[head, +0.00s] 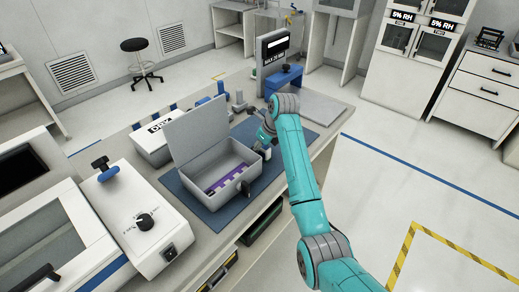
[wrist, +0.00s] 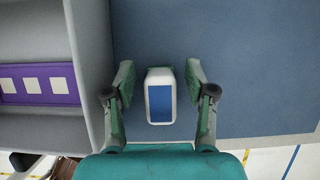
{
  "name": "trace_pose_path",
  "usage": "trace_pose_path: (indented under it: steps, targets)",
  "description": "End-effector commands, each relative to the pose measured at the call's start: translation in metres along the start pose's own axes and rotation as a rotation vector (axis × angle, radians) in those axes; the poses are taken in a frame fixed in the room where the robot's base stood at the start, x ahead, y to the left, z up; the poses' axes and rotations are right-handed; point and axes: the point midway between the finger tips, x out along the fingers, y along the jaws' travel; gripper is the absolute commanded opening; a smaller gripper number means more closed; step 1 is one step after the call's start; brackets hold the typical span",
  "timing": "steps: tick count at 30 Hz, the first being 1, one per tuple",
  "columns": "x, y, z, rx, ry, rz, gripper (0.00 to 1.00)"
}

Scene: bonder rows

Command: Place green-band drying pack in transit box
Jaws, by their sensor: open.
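The transit box (head: 245,157) is a grey case standing on the blue mat with its lid open. A purple strip with pale squares (head: 225,180) lies inside it; the strip also shows in the wrist view (wrist: 40,85). My gripper (head: 262,146) is beside the box, on its right. In the wrist view my gripper (wrist: 159,80) is open, with one finger on each side of a small white pack (wrist: 160,118) on the mat. Small gaps show between pack and fingers.
The box's side wall (wrist: 92,60) stands close to the left finger. The blue mat (wrist: 240,60) is clear at right. A white labelled container (head: 150,150) and a machine with a knob (head: 135,215) stand left. A sign (head: 272,50) and blue fixture (head: 284,78) stand behind.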

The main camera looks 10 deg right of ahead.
Motion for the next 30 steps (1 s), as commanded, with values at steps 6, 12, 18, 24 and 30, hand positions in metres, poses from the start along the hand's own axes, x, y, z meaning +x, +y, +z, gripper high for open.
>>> trace_pose_path:
  steps: [6, 12, 18, 24, 30]
  targets:
    - [-0.043, -0.001, 0.001, 0.000, -0.004, -0.004, 0.55]
    - [-0.080, -0.001, 0.000, -0.001, -0.002, -0.001, 0.55]
    - [-0.104, 0.000, 0.000, 0.000, -0.001, -0.001, 0.55]
    - [-0.111, 0.000, -0.001, -0.059, -0.001, -0.001, 0.60]
    - [-0.110, 0.000, -0.003, -0.375, 0.000, 0.000, 0.60]
